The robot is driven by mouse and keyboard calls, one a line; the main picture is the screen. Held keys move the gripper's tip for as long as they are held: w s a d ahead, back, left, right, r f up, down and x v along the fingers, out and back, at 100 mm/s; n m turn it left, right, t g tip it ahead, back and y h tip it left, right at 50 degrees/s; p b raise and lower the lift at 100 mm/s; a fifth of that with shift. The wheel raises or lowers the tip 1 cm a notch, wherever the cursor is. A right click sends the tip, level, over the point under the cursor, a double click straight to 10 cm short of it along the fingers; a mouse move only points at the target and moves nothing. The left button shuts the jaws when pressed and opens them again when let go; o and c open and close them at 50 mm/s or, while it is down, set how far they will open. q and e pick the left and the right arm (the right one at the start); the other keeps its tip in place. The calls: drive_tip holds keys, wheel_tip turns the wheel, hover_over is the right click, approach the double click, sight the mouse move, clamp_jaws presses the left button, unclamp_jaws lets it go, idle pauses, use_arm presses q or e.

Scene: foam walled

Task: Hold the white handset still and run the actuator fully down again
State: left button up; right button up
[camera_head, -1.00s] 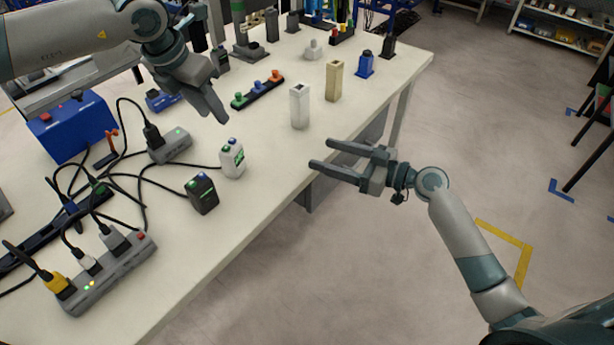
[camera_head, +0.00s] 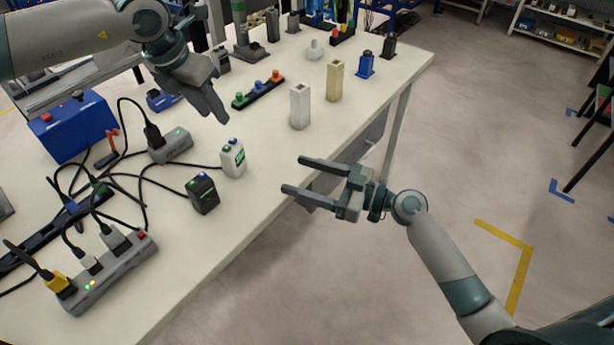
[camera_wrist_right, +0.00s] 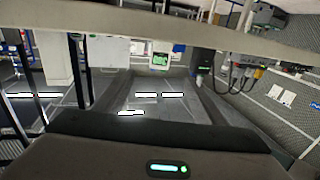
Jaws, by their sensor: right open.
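The white handset (camera_head: 232,158) stands upright near the table's front edge, with a green screen and coloured buttons on top. It also shows in the right wrist view (camera_wrist_right: 160,60). My right gripper (camera_head: 292,175) is open and empty, off the table's front edge, to the right of the white handset and apart from it. Its fingers point left toward the handset. My left gripper (camera_head: 212,105) hangs above the table, behind the white handset and apart from it. Whether its fingers are parted is unclear. I cannot tell which thing is the actuator.
A black handset (camera_head: 202,194) stands in front of the white one. Cabled power strips (camera_head: 110,272) and a blue box (camera_head: 72,125) lie to the left. A white square post (camera_head: 300,106) and a beige post (camera_head: 334,80) stand to the right. Bare tabletop lies between handset and posts.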

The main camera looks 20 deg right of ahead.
sight(240, 158)
drive_tip(key=x, duration=1.6)
drive_tip(key=shift+w+a+r, duration=0.1)
drive_tip(key=shift+w+a, duration=0.1)
drive_tip(key=shift+a, duration=0.05)
drive_tip(key=shift+c, duration=0.6)
drive_tip(key=c, duration=1)
use_arm(q)
clamp_jaws()
use_arm(e)
drive_tip(key=shift+c, duration=0.6)
